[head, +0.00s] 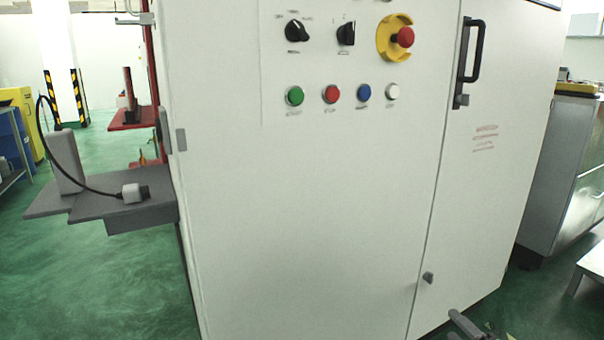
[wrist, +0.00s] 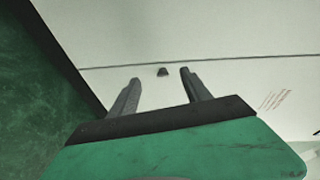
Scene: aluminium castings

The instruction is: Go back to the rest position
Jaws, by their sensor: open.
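My gripper (wrist: 160,84) shows in the wrist view with its two dark fingers apart and nothing between them. Beyond the fingers is the pale front of a cabinet (wrist: 235,35), with a small dark knob (wrist: 162,72) seen between the fingertips. In the head view a part of my gripper (head: 465,325) shows at the bottom edge, low in front of the cabinet (head: 300,210). The small knob (head: 428,278) on the cabinet is just above and left of it. I cannot tell the distance between gripper and cabinet.
The cabinet carries a red emergency button (head: 404,37), several coloured buttons, two rotary switches and a black door handle (head: 470,62). A grey shelf (head: 100,205) with a cabled device juts out at left. A metal cabinet (head: 570,175) stands at right. Green floor (head: 90,285) is open at left.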

